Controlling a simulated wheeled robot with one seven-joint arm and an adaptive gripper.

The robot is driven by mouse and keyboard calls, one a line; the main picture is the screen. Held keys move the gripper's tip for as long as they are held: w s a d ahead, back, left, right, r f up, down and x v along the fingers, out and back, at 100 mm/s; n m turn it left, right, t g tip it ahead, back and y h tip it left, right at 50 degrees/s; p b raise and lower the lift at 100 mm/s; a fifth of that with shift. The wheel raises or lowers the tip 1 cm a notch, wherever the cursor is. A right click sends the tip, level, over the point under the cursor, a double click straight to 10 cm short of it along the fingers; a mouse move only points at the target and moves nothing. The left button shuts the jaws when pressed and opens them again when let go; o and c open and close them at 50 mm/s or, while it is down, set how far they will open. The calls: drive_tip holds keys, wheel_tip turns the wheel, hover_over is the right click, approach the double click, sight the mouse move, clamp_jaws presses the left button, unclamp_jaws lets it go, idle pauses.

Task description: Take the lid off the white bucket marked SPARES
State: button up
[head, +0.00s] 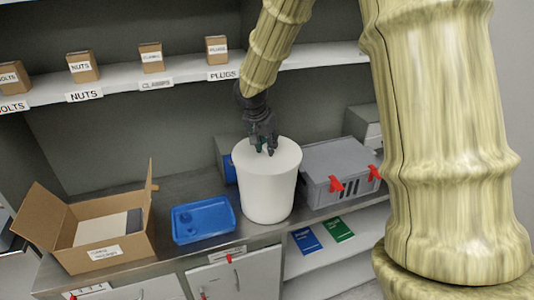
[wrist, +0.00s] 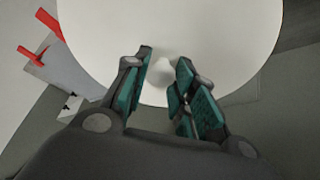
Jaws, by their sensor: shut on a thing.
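The white bucket (head: 266,193) stands upright on the grey counter; no SPARES marking shows on the side I see. Its round white lid (head: 286,152) sits on top, with no gap that I can see. The lid also fills the upper middle of the wrist view (wrist: 215,30), with a small white knob (wrist: 165,70) near its centre. My gripper (head: 264,149) points down at the lid's top. In the wrist view its two teal-padded fingers (wrist: 164,68) are on either side of the knob, shut on it. The exact contact is hard to see.
Left of the bucket are a blue tray (head: 183,235) and an open cardboard box (head: 138,236). A grey crate with red latches (head: 315,162) stands close on the right, a blue object (head: 229,171) behind. A shelf with small boxes (head: 150,66) runs above.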

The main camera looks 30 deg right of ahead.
sight(266, 146)
drive_tip(key=shift+r, duration=0.1)
drive_tip(key=shift+w+r+b, duration=0.1)
drive_tip(key=shift+r+b, duration=0.3)
drive_tip(key=shift+r, duration=0.1)
drive_tip(key=shift+r+b, duration=0.5)
drive_tip(key=shift+r, duration=0.45)
drive_tip(key=s+a+r+b, duration=0.2)
drive_tip(key=s+a+b, duration=0.1)
drive_tip(key=s+a, duration=0.8)
drive_tip(key=shift+s, duration=0.4)
